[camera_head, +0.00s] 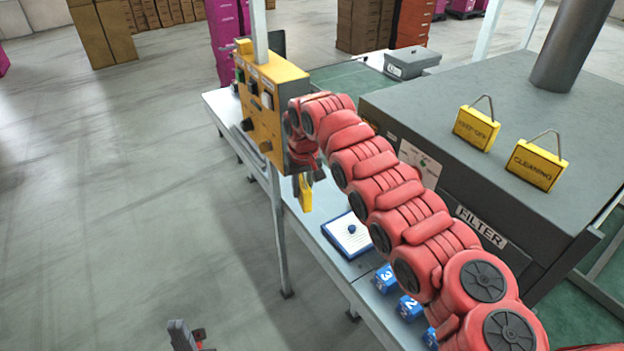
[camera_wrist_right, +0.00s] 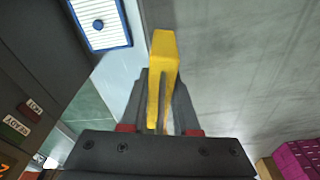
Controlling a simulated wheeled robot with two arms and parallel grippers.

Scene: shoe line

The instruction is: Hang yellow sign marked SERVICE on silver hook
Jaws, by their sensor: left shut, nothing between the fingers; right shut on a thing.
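A yellow sign (camera_head: 306,196) hangs in my right gripper (camera_head: 301,180), below a yellow control box. The right wrist view shows the sign (camera_wrist_right: 163,48) almost edge-on between the fingers of the shut right gripper (camera_wrist_right: 158,105); its lettering is not readable. My red right arm reaches across the bench and hides part of the box and bench. My left gripper (camera_head: 186,336) is at the bottom edge of the head view, shut and empty, away from the bench. I cannot make out the silver hook in either view.
The yellow control box (camera_head: 258,105) with switches is on a post. Two yellow signs, KEEP OFF (camera_head: 476,129) and CLEANING (camera_head: 537,164), stand on the grey FILTER cabinet (camera_head: 440,98). A blue-edged pad (camera_head: 348,234) and blue numbered cubes (camera_head: 409,307) lie on the bench. Left floor is clear.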

